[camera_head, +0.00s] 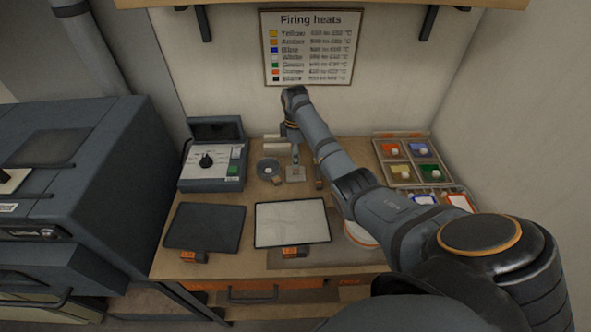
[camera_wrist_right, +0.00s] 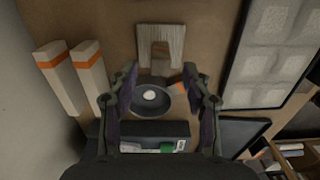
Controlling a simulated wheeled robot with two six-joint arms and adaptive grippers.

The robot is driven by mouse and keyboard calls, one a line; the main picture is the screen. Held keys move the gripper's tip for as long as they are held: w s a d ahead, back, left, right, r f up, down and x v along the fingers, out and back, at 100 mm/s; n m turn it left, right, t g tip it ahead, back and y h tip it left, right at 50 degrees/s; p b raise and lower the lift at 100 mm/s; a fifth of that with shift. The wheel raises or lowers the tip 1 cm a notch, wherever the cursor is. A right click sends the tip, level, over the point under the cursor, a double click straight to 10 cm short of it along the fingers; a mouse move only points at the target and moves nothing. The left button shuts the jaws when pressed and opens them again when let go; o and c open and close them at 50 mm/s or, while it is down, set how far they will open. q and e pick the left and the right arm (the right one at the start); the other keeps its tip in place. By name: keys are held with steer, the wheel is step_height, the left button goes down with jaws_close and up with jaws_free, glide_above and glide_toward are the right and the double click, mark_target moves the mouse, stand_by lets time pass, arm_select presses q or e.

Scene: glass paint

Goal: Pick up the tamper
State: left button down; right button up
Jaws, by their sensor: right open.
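What looks like the tamper (camera_head: 295,175) is a pale square plate with an upright grey-brown handle on the worktop. It also shows in the right wrist view (camera_wrist_right: 176,40), at the top centre. My right gripper (camera_head: 293,148) reaches down to the back of the table, close above this area. In the wrist view its two fingers (camera_wrist_right: 158,84) are spread and empty, with a dark round dish (camera_wrist_right: 141,108) holding a white spot between and beyond them. The handle stands just above the fingertips in that picture. Contact is not visible. My left gripper is not in view.
Two cream blocks with orange bands (camera_wrist_right: 93,70) stand at the back. A control box (camera_head: 212,160) is left of the dish. A dark plate (camera_head: 205,228) and a white tile (camera_head: 291,222) lie in front. A colour tray (camera_head: 403,185) is at the right, partly behind my arm.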

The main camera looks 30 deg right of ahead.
step_height(320, 180, down, 3)
steer(key=shift+s+f, duration=0.1)
steer(key=shift+s, duration=0.05)
steer(key=shift+f, duration=0.1)
steer(key=c, duration=0.9)
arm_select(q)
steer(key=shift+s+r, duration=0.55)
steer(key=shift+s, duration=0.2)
arm_select(e)
jaws_close()
